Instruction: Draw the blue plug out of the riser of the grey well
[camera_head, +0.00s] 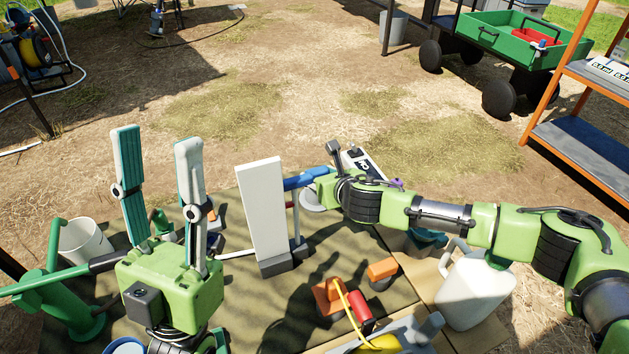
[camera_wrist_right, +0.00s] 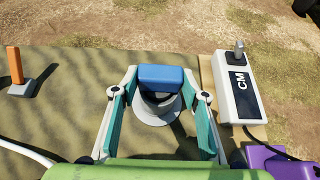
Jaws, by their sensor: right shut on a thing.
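The blue plug (camera_wrist_right: 161,76) is a blue block between the fingertips of my right gripper (camera_wrist_right: 161,79) in the right wrist view. A dark upright part of the grey well (camera_wrist_right: 157,108) and its round grey flange show just below the plug. I cannot tell how deep the plug sits in the riser. In the head view my right gripper (camera_head: 318,176) is at the blue plug (camera_head: 299,182), beside a tall white panel; its fingers are mostly hidden. My left gripper (camera_head: 158,166) is open and empty, with two long teal-and-white fingers pointing up, well apart.
The white panel (camera_head: 262,210) stands just left of the plug. A CM meter (camera_wrist_right: 240,88) lies to the right of the well. Orange blocks (camera_head: 382,269), a red cylinder (camera_head: 360,308), a white jug (camera_head: 474,288) and a green hand pump (camera_head: 72,290) stand nearer.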

